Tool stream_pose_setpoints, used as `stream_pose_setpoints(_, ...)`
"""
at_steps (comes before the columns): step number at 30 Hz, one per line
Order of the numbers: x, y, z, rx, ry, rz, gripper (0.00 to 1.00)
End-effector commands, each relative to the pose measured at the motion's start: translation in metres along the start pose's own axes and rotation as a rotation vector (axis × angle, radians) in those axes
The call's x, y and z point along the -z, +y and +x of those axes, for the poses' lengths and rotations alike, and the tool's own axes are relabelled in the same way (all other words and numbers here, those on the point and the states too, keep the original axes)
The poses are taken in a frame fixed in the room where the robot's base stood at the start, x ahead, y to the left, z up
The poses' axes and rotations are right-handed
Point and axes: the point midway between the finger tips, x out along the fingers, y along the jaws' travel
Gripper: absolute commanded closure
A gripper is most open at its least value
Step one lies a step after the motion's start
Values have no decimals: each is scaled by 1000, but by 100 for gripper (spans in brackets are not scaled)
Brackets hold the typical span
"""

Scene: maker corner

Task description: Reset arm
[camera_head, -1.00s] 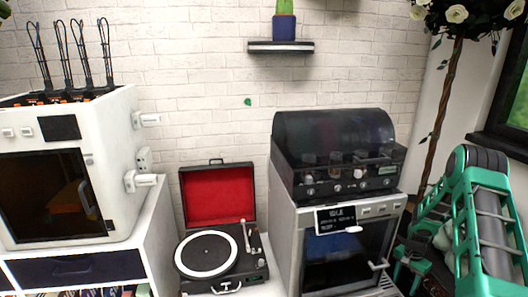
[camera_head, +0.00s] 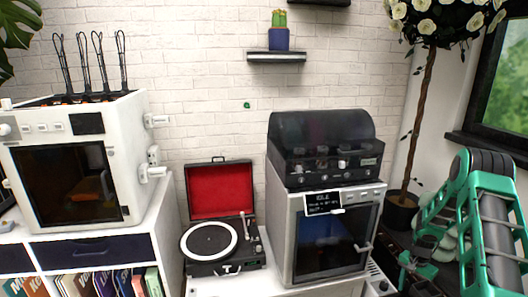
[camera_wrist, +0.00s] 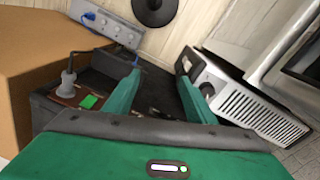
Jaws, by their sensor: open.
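My arm is green and reaches in from the right edge of the head view. My gripper (camera_head: 418,268) hangs low there, beside the oven-like machine, and is small and partly cut off by the arm. In the wrist view my gripper (camera_wrist: 160,88) has its two green fingers spread apart, with nothing held between them. Behind the fingers is a dark surface with a grey plug (camera_wrist: 68,78) and a small green-lit part (camera_wrist: 90,102).
A silver machine (camera_head: 282,235) carries a dark-lidded device (camera_head: 320,130). A red-lined record player (camera_head: 222,265) is open left of it. A white cabinet machine (camera_head: 130,150) stands far left. A potted tree (camera_head: 402,205) is behind my arm. The wrist view shows a cardboard box (camera_wrist: 30,60) and a vented white unit (camera_wrist: 250,105).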

Motion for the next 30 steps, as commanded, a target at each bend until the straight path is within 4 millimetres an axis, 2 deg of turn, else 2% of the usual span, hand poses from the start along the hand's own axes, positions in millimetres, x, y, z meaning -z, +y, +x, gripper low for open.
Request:
stream_pose_setpoints(8, -12, 1, -49, -13, 11, -55, 50)
stream_pose_setpoints(14, -22, 10, -98, -26, 24, -97, 50)
stream_pose_setpoints(23, -60, 43, -209, -50, 48, -189, 50)
stream_pose_setpoints(30, -105, 80, -283, -57, 56, -254, 50)
